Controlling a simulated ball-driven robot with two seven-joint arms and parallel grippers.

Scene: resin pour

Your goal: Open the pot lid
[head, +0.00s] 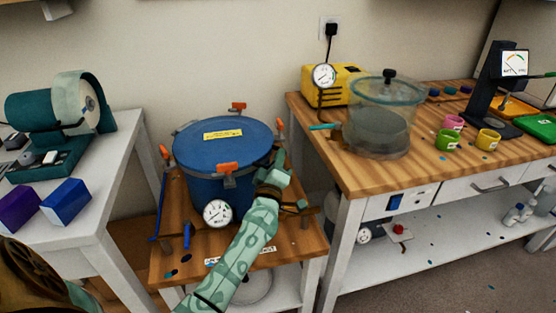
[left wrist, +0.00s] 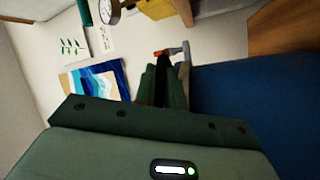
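The blue pot (head: 205,188) stands on a small wooden-topped stand with its flat blue lid (head: 225,148) on top, marked by a yellow label. Orange-handled clamps sit around the rim: front (head: 228,168), left (head: 165,152), back (head: 238,106) and right (head: 280,125). My left gripper (head: 281,163) is at the pot's right side, just below the rim. In the left wrist view its green fingers (left wrist: 163,82) are close together, with an orange-handled clamp (left wrist: 165,52) at their tips and the blue lid (left wrist: 255,105) beside them. Whether they grip the clamp is unclear. My right gripper is not in view.
A dial gauge (head: 217,213) is on the pot's front. Right, a workbench (head: 420,165) holds a clear lidded chamber (head: 380,120), a yellow pump (head: 335,84) and small cups. Left, a white table (head: 105,185) holds a green machine (head: 50,110) and two boxes.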

